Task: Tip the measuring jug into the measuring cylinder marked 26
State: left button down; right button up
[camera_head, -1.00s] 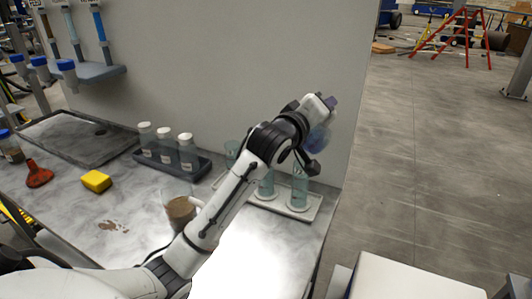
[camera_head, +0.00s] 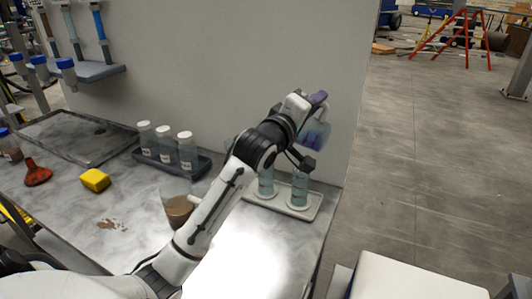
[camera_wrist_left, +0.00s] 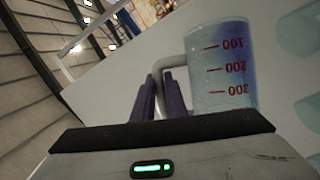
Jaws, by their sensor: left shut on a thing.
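My left gripper (camera_head: 316,100) is shut on the handle of the clear measuring jug (camera_head: 314,134), which holds bluish liquid and hangs tilted above the cylinders. In the left wrist view the gripper's fingers (camera_wrist_left: 159,97) pinch the handle, and the jug (camera_wrist_left: 222,68) shows red marks 100, 200 and 300. Two tall clear cylinders, a left one (camera_head: 266,183) and a right one (camera_head: 300,189), stand upright on a pale tray (camera_head: 312,209). Another clear vessel is partly hidden behind my arm. The number 26 cannot be read. My right gripper is out of view.
A beaker of brown slurry (camera_head: 178,208) stands close beside my left forearm. A dark rack (camera_head: 150,160) of white-capped bottles, a yellow sponge (camera_head: 96,180) and a red funnel (camera_head: 37,173) are further left. A grey wall (camera_head: 230,60) stands behind the bench.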

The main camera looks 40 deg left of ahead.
pick_arm(q)
jog(key=shift+s+a+n+t+b, duration=0.15)
jog(key=shift+s+a+n+b, duration=0.2)
jog(key=shift+b, duration=0.3)
jog(key=shift+s+a+n+t+b, duration=0.15)
jog(key=shift+a+n+b, duration=0.1)
jog(key=shift+a+b, duration=0.3)
jog(key=shift+s+a+b, duration=0.1)
jog(key=shift+a+b, duration=0.05)
jog(key=shift+b, duration=0.3)
jog(key=shift+n, duration=0.3)
jog(key=shift+s+a+f+n+t+y+b, duration=0.15)
jog(key=shift+a+n+t+b, duration=0.1)
jog(key=shift+n+b, duration=0.15)
jog(key=shift+a+f+n+t+y+b, duration=0.15)
jog(key=shift+a+n+b, duration=0.1)
jog(key=shift+n, duration=0.15)
dwell(1.0)
jog(key=shift+s+a+r+n+t+y, duration=0.2)
jog(key=shift+s+a+r+n, duration=0.15)
jog(key=shift+n, duration=0.2)
jog(key=shift+s+a+r+n+t+y, duration=0.1)
jog(key=shift+a+r+n+y, duration=0.1)
jog(key=shift+a+n, duration=0.3)
dwell(0.5)
